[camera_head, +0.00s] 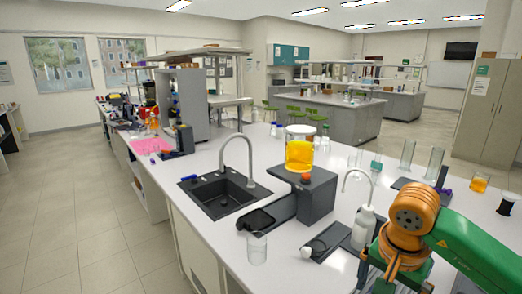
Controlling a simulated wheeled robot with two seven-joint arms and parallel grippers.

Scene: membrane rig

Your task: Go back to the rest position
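My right arm (460,243), green with an orange joint, comes in from the right edge and bends down over the front right of the bench. The dark parts of my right gripper (398,274) show low at the bottom edge, under the orange joint. Its fingertips are cut off or hidden, so I cannot tell whether it is open or holds anything. My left arm and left gripper are not in view.
A white wash bottle (362,228) stands close left of my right gripper. A yellow-filled vessel (299,152) sits on a dark stand (305,190). An empty beaker (257,248) is near the front edge. A black sink (222,193) and glass cylinders (434,164) stand farther back.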

